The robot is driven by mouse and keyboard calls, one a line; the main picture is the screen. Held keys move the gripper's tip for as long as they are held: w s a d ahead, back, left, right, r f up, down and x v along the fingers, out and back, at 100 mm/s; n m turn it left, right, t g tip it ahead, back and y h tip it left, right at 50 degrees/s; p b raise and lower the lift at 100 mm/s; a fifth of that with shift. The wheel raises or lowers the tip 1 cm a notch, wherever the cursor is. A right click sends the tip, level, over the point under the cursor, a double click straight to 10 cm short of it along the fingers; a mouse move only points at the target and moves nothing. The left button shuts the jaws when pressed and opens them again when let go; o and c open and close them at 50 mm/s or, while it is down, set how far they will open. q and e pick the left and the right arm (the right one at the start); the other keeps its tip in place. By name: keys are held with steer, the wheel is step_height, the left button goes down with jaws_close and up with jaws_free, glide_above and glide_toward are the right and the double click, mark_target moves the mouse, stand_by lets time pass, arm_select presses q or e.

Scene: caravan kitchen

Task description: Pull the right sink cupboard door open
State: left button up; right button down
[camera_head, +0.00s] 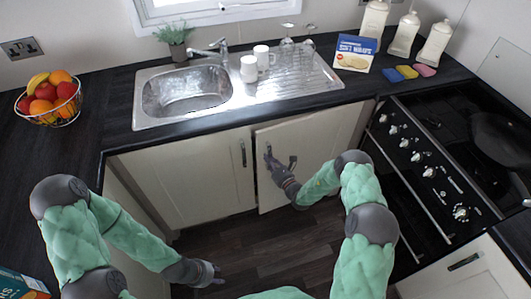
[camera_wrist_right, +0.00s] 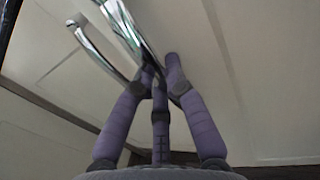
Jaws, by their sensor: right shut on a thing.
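The right sink cupboard door (camera_head: 318,140) is a cream panel under the sink, and its left edge looks slightly proud of the left door. My right gripper (camera_head: 279,160) is at the handle side of this door, shut on the handle. In the head view the fingers mostly hide the handle. My left gripper (camera_head: 216,273) hangs low over the floor, away from the cupboard; its finger opening is too small to judge.
The left cupboard door (camera_head: 190,175) is closed, with a dark handle (camera_head: 243,153). The oven (camera_head: 425,165) stands close on the right. Dark floor (camera_head: 255,245) in front of the cupboards is clear. The counter above holds the sink (camera_head: 187,92), cups and a fruit basket (camera_head: 50,100).

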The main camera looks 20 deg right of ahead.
steer(key=s+d+n+g+y+b, duration=0.1)
steer(key=s+d+n+g+y, duration=0.1)
steer(key=s+d, duration=0.5)
steer(key=s+d+n+g+y+b, duration=0.1)
steer(key=s+d+n+g+y, duration=0.1)
steer(key=s+d, duration=0.5)
steer(key=s+d+n+g+y+b, duration=0.1)
steer(key=s+d+n+g+y, duration=0.2)
steer(key=s, duration=1.4)
steer(key=d+y, duration=0.2)
steer(key=d, duration=0.3)
steer(key=shift+n+y+b, duration=0.3)
steer(key=shift+n+y, duration=0.1)
steer(key=c, duration=1.3)
jaws_free()
steer(key=shift+r, duration=0.1)
step_height(320, 180, up, 10)
steer(key=shift+f, duration=0.1)
